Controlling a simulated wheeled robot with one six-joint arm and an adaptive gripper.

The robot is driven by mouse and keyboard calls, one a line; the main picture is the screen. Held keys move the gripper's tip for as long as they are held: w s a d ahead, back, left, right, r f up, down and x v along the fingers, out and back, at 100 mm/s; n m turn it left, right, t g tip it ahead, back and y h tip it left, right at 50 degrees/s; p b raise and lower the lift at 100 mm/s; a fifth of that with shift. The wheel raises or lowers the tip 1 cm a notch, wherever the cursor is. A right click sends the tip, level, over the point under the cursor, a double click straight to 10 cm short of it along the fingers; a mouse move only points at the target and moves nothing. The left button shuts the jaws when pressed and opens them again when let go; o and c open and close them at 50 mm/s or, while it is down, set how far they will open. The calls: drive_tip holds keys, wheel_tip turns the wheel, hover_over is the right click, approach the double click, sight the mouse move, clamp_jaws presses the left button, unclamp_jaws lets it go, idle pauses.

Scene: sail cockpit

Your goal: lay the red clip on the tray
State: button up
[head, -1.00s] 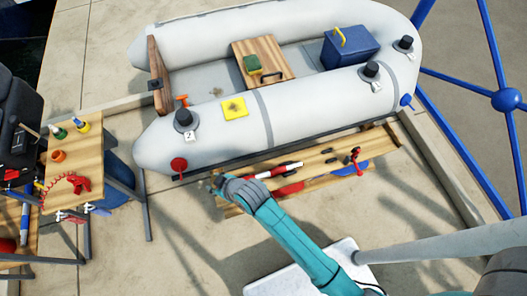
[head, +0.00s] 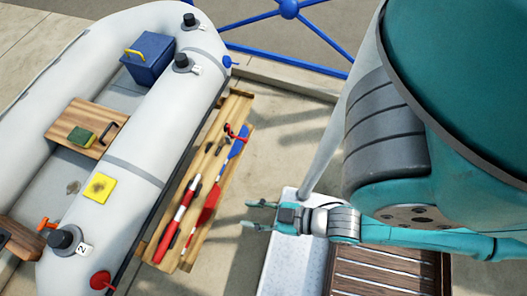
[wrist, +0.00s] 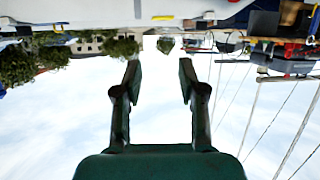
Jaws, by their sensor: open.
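A small red clip-like piece (head: 237,132) lies at the far end of the wooden bench beside the boat; I cannot tell for sure that it is the red clip. A wooden board with a dark handle (head: 66,137) lies across the inside of the boat, with a green and yellow sponge on it; I cannot tell whether it is the tray. My gripper (head: 249,214) is open and empty, to the right of the bench and apart from it. In the wrist view, my gripper (wrist: 160,75) shows its two fingers spread with nothing between them.
The bench (head: 163,255) also holds a red and white rod (head: 180,214) and red and blue paddles. The grey inflatable boat (head: 135,150) carries a blue box (head: 150,60). A white platform (head: 275,268) and brown slats (head: 385,272) lie at the lower right.

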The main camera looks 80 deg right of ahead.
drive_tip(key=s+r+m, duration=0.1)
drive_tip(key=s+r, duration=0.2)
drive_tip(key=r, duration=0.3)
drive_tip(key=shift+s+d+t+h, duration=0.4)
drive_tip(key=shift+d, duration=0.05)
drive_tip(key=shift+r, duration=0.1)
idle(0.6)
